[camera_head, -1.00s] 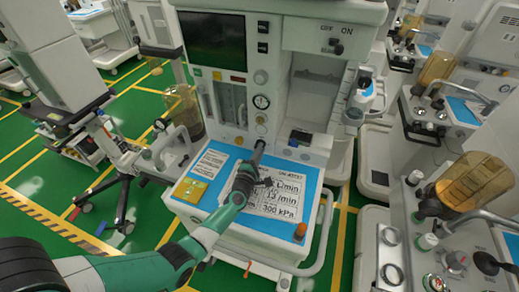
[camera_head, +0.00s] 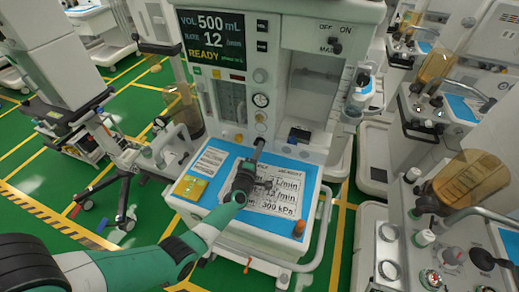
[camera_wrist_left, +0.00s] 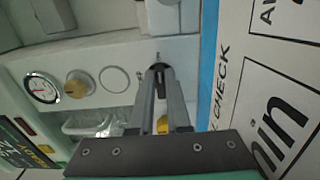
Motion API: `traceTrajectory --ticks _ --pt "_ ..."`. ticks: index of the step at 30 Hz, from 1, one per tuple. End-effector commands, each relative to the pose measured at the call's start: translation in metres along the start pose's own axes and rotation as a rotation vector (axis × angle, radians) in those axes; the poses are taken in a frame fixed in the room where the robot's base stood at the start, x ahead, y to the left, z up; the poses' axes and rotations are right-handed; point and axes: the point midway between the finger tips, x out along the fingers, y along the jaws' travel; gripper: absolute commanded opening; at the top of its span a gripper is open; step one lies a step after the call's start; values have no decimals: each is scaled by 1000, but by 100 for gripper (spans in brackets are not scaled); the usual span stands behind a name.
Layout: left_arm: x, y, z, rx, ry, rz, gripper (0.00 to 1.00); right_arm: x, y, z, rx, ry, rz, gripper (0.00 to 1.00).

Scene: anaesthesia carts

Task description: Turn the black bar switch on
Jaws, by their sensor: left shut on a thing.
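My left gripper (camera_head: 259,144) reaches over the cart's worktop to the lower front panel of the anaesthesia machine. In the left wrist view its two long fingers (camera_wrist_left: 158,72) are closed together at the panel, with a small dark bar, the black bar switch (camera_wrist_left: 159,88), between them. In the head view the fingers cover the switch. The machine's screen (camera_head: 212,38) is lit and reads VOL 500 mL, RATE 12 /min, READY. My right gripper is not in view.
A round gauge (camera_head: 261,100) and knobs sit above the gripper. A separate knob (camera_head: 336,47) sits beneath OFF/ON lettering. Another cart stands close on the right.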

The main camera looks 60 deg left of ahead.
Motion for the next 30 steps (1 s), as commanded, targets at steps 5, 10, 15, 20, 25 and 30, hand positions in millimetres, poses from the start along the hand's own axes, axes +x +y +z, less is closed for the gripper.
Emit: traceTrajectory --ticks 5,10,15,20,25,30 --pt "0 1 0 2 1 2 22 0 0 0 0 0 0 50" --pt "0 0 0 1 1 1 45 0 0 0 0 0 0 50" --pt "0 0 0 0 0 0 45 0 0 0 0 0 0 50" --pt "-6 1 0 0 0 -1 45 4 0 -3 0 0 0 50" --pt "-38 4 0 1 -2 -4 45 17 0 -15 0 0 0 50" --pt "-79 3 0 0 -1 -3 45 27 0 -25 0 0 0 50"
